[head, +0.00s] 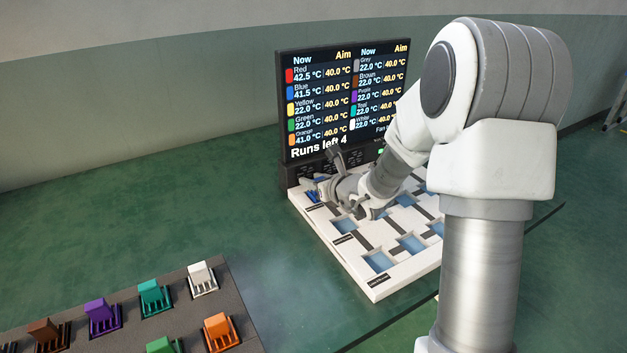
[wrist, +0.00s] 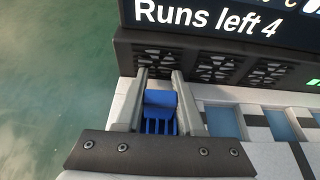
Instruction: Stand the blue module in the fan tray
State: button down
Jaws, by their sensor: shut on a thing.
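The blue module (wrist: 160,112) sits between the two grey fingers of my gripper (wrist: 160,84) in the wrist view. My gripper is shut on it. In the head view a small blue patch of the module (head: 312,196) shows beside my gripper (head: 322,190), which is at the far left corner of the white tray (head: 375,284). The module is at a pocket in front of the left fan grille (wrist: 156,62). Its lower end is hidden, so I cannot tell whether it touches the pocket floor.
A dark screen (head: 318,100) stands behind the tray and reads blue 41.5 °C, aim 40.0 °C, runs left 4. Several light blue pockets (head: 379,262) in the tray look empty. A dark rack (head: 215,270) at lower left holds white, teal, purple, brown, orange and green modules.

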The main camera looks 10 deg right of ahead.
jog(key=c, duration=1)
grip_release()
jog(key=o, duration=0.5)
jog(key=shift+r, duration=0.15)
jog(key=shift+w+d+r, duration=0.1)
jog(key=shift+r, duration=0.05)
jog(key=p+v, duration=0.3)
jog(key=v, duration=0.8)
jog(key=shift+s+r, duration=0.1)
jog(key=shift+s, duration=0.45)
